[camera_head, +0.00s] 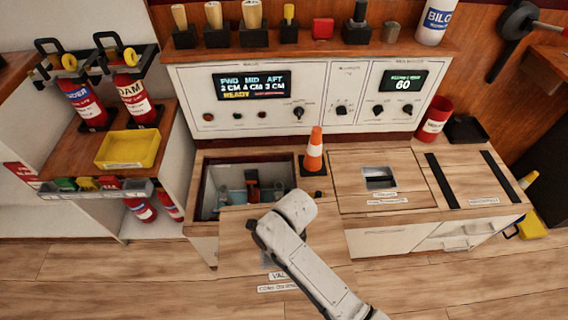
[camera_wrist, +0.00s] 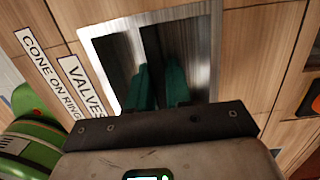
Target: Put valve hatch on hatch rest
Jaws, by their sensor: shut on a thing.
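The valve hatch (camera_head: 236,240) is a wooden panel with a "VALVES" label, seen in front of the open hatchway (camera_head: 212,185) in the head view. In the wrist view the hatch (camera_wrist: 258,45) fills most of the picture, with a metal-rimmed recessed grip. My gripper (camera_wrist: 160,85) has its teal fingers in that recess, shut on the grip. In the head view my wrist covers the gripper and part of the hatch. Two black strips (camera_head: 441,181) lie on the right of the counter, with a label too small to read; they look like the hatch rest.
An orange cone (camera_head: 314,151) stands on the counter right of the hatchway. Another panel with a recessed grip (camera_head: 379,178) lies between it and the strips. A red bin (camera_head: 435,119) and a black tray (camera_head: 466,130) stand behind the strips. The surface between the strips is clear.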

